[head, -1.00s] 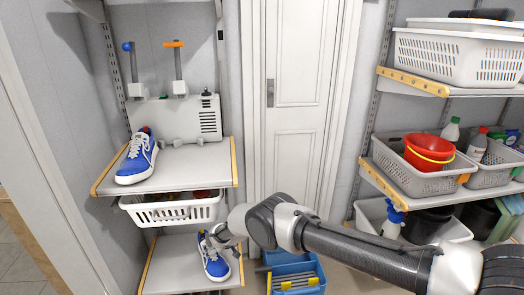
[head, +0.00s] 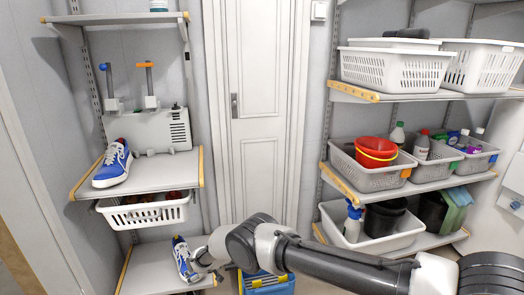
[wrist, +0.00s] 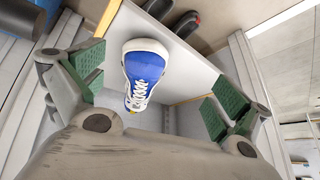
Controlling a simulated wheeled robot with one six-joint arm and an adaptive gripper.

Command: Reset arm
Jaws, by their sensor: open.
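My gripper (head: 207,265) is at the lower left shelf (head: 142,262) in the head view. In the wrist view its green-padded fingers (wrist: 160,92) are spread wide with nothing between them touching. A blue and white shoe (head: 183,258) rests on that lower shelf, just left of my gripper and partly hidden by it. A blue and white shoe also shows in the wrist view (wrist: 144,75), beyond the open fingers. Another blue and white shoe (head: 113,163) sits on the shelf above (head: 150,170).
A white basket (head: 145,213) hangs between the two left shelves. A blue crate (head: 268,284) stands on the floor below my arm. Right shelves hold white baskets (head: 395,69), a red bucket (head: 376,151) and bottles. A white door (head: 258,110) is behind.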

